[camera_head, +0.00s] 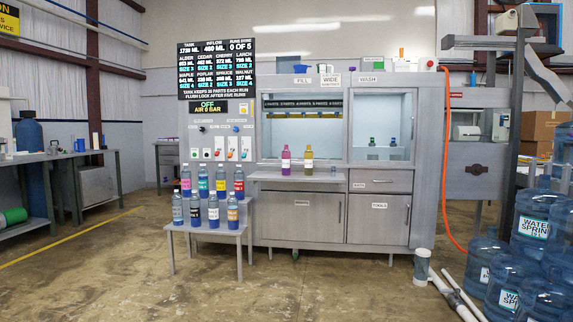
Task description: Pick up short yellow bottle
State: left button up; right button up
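A yellow bottle (308,161) with a pale label stands upright on the steel shelf (295,178) in front of the left cabinet window. A magenta bottle (285,161) stands just left of it, apart from it and about the same height. A tiny bluish item (333,171) sits to the right on the same shelf. Neither of my grippers shows in this view, so I cannot see whether they are open or shut. Nothing covers the yellow bottle.
A low stepped bench (207,230) with several capped, labelled bottles stands left of the shelf. Large blue water jugs (483,262) crowd the right. The front floor (300,290) is mostly clear.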

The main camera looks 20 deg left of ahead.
aim_at(309, 154)
jog(key=i+j+u, duration=0.15)
jog(key=i, duration=1.15)
jog(key=i+l+u, duration=0.15)
jog(key=i, duration=1.1)
